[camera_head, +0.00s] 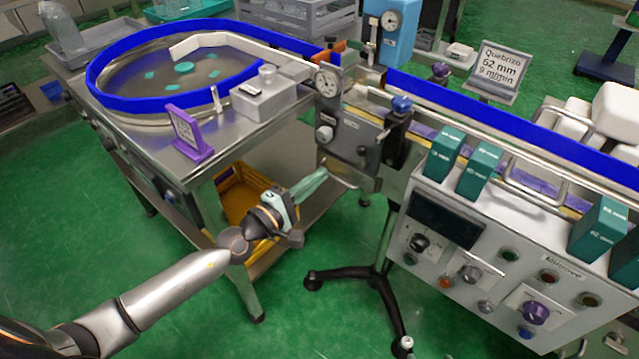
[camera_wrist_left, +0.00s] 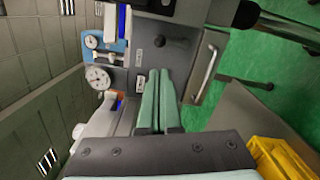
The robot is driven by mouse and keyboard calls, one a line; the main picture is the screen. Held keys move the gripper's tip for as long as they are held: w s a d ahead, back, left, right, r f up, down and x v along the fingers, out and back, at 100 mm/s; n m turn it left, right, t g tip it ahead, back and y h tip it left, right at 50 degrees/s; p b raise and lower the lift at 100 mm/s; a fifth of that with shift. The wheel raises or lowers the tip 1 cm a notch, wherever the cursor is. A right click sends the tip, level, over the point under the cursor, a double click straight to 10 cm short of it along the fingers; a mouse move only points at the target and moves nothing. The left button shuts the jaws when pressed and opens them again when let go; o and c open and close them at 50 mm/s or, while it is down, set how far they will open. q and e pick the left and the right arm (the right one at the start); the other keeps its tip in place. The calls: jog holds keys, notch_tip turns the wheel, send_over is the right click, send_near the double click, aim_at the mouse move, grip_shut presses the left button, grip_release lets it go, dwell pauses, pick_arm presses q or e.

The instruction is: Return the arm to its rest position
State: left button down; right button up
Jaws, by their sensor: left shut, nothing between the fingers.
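My left arm (camera_head: 165,285) comes in from the lower left of the head view. Its gripper (camera_head: 318,176) has pale green fingers that are closed together, with nothing between them. The fingertips are close in front of the grey gauge unit (camera_head: 345,135) on the machine; whether they touch it cannot be told. In the left wrist view the two green fingers (camera_wrist_left: 157,90) lie side by side and point at the grey machine front (camera_wrist_left: 165,50). My right gripper is not in either view.
A steel table (camera_head: 190,165) with a blue-rimmed round feeder stands at the left. A yellow crate (camera_head: 240,195) sits beneath it, behind my gripper. The conveyor and control panel (camera_head: 480,265) fill the right side. A black tripod stand (camera_head: 370,275) is on the green floor. Open floor lies at the lower left.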

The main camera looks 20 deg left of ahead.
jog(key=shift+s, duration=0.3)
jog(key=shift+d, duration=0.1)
